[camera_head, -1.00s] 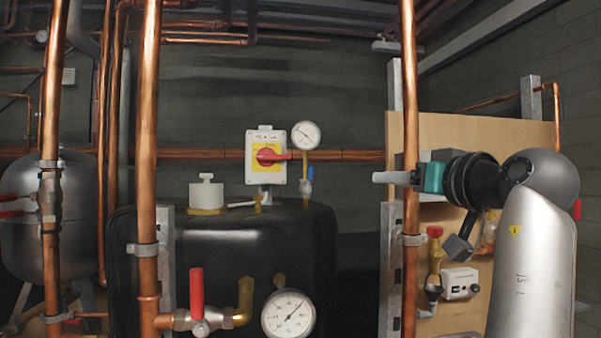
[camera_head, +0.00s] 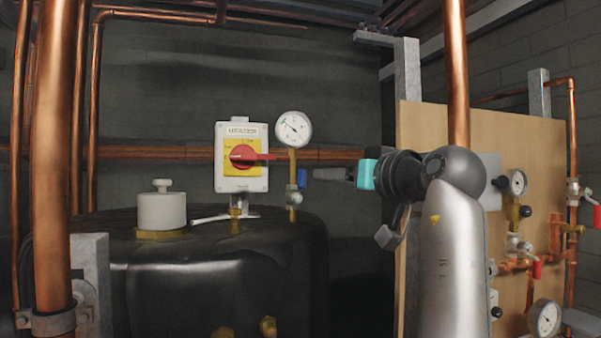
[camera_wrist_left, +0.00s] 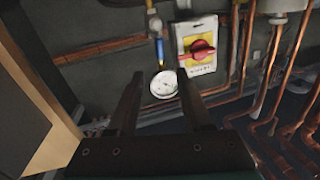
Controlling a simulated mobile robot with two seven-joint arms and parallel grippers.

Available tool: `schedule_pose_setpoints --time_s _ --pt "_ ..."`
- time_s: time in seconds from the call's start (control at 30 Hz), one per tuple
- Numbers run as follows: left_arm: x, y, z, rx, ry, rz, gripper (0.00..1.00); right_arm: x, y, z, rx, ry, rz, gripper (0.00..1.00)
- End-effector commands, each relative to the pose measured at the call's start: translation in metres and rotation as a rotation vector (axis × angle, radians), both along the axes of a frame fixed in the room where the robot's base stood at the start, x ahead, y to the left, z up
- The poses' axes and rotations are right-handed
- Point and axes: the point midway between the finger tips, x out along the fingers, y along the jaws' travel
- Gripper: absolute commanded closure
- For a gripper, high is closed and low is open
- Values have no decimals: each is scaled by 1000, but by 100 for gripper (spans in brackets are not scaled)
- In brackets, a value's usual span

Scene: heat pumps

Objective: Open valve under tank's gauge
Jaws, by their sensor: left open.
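The black tank (camera_head: 220,270) stands in the middle of the head view. A round white gauge (camera_head: 294,129) sits on a brass pipe above it and also shows in the left wrist view (camera_wrist_left: 164,85). Under the gauge is a small valve with a blue handle (camera_head: 302,178), upright along the pipe; it shows in the wrist view too (camera_wrist_left: 160,50). My left gripper (camera_head: 318,173) is just right of the blue handle in the head view, pointing left. In the wrist view its two dark fingers are apart and empty, with gauge and handle seen between and beyond them. Contact cannot be told.
A switch box with a red knob (camera_head: 241,157) is left of the gauge. A white-capped fitting (camera_head: 161,208) stands on the tank. A thick copper pipe (camera_head: 52,170) rises at left. A wooden board (camera_head: 540,160) with gauges and valves is at right.

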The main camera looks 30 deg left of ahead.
Motion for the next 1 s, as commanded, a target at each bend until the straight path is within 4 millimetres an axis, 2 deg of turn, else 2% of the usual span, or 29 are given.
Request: schedule_pose_setpoints --time_s 0.3,0.5,0.7,1.0 --pt "32 58 3 2 5 4 50 -2 -3 28 -4 4 0 100" --pt "49 90 3 1 3 2 50 -2 -3 42 -4 3 0 100" --pt "59 106 1 1 2 1 50 -1 -2 48 -3 3 1 100" --pt "61 109 0 1 0 0 50 0 2 48 3 1 0 100"
